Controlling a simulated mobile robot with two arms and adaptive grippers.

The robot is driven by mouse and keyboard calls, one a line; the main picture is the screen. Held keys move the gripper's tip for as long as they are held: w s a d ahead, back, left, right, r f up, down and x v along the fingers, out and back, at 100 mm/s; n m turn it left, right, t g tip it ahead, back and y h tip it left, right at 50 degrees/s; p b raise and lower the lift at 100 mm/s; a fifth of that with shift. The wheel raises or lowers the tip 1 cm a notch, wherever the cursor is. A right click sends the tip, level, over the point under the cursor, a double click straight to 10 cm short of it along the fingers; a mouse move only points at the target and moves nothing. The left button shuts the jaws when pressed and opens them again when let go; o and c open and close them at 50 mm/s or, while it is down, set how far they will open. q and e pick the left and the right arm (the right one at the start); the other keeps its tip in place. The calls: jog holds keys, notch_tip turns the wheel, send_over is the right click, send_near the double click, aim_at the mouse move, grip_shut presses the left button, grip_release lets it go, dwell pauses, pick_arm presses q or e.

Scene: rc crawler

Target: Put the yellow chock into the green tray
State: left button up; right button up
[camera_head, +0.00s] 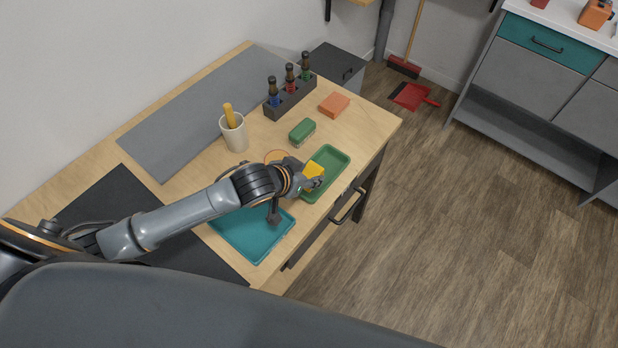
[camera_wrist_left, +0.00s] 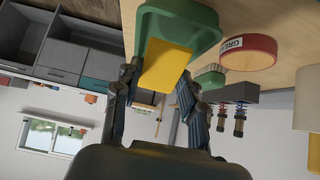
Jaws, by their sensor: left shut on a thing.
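The yellow chock (camera_head: 314,169) is held in my left gripper (camera_head: 307,176), over the green tray (camera_head: 340,158) in the head view. In the left wrist view the chock (camera_wrist_left: 167,66) sits between the two fingers of the left gripper (camera_wrist_left: 160,90), with the green tray (camera_wrist_left: 200,22) right behind it. The fingers are shut on the chock. I cannot tell whether the chock touches the tray. My right gripper is not in view.
A teal tray (camera_head: 252,236) lies beside the arm. A green brush (camera_head: 302,131), an orange block (camera_head: 334,104), a cup (camera_head: 234,134) and a bottle rack (camera_head: 290,98) stand farther back. A red round tin (camera_wrist_left: 250,52) shows in the wrist view.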

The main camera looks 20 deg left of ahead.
pick_arm(q)
jog(key=shift+x, duration=0.85)
jog(key=f, duration=0.3)
jog(key=shift+w+a+f+p, duration=0.15)
jog(key=shift+a+f+p, duration=0.1)
jog(key=shift+p, duration=0.05)
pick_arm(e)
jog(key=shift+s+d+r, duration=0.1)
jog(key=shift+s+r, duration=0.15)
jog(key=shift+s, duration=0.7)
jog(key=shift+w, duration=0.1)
pick_arm(q)
jog(key=shift+f, duration=0.2)
jog(key=o, duration=1)
jog(key=shift+o, duration=0.2)
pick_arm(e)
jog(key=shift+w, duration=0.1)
